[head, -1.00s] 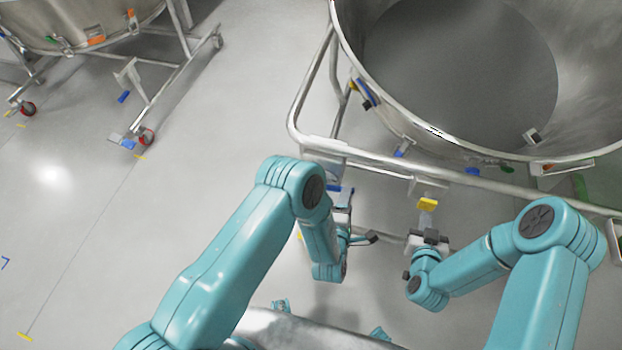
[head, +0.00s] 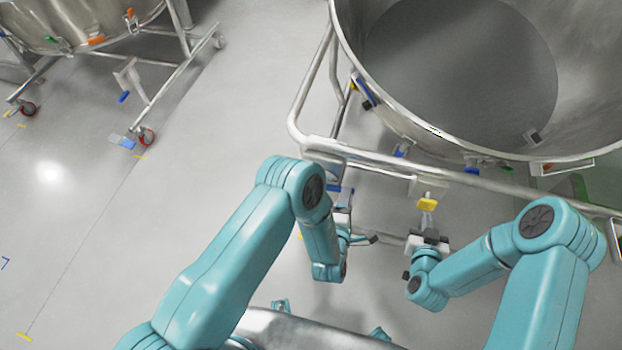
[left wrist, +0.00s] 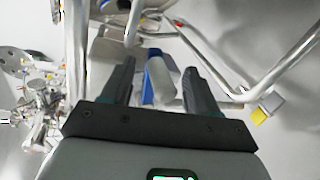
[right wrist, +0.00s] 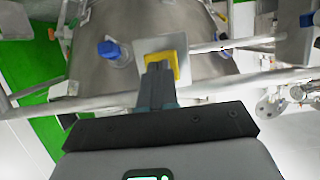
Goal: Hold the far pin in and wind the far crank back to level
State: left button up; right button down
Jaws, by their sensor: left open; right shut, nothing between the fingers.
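A yellow pad (head: 427,204), which looks like the pin's head, sits below the frame rail on the near side of the large steel vessel. My right gripper (head: 431,236) is just below it. In the right wrist view its shut, empty fingers (right wrist: 158,82) point at the yellow pad (right wrist: 172,66), overlapping it; contact is unclear. A blue-and-grey handle (left wrist: 158,80), apparently the crank's grip, stands between my left gripper's open fingers (left wrist: 157,82). In the head view my left gripper (head: 343,225) is by the blue part (head: 346,198), partly hidden by my arm. The crank's angle is unclear.
The steel vessel (head: 440,133) stands in a tubular frame (head: 300,112) above my grippers. Small blue fittings (head: 399,151) sit along its near side. Another wheeled vessel (head: 75,22) stands at upper left. The floor (head: 110,220) at left is open.

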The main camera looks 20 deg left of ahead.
aim_at(427, 206)
dwell(0.3)
jog(key=shift+w, duration=1.9)
pick_arm(q)
jog(key=c, duration=1.1)
pick_arm(e)
jog(key=shift+w, duration=0.1)
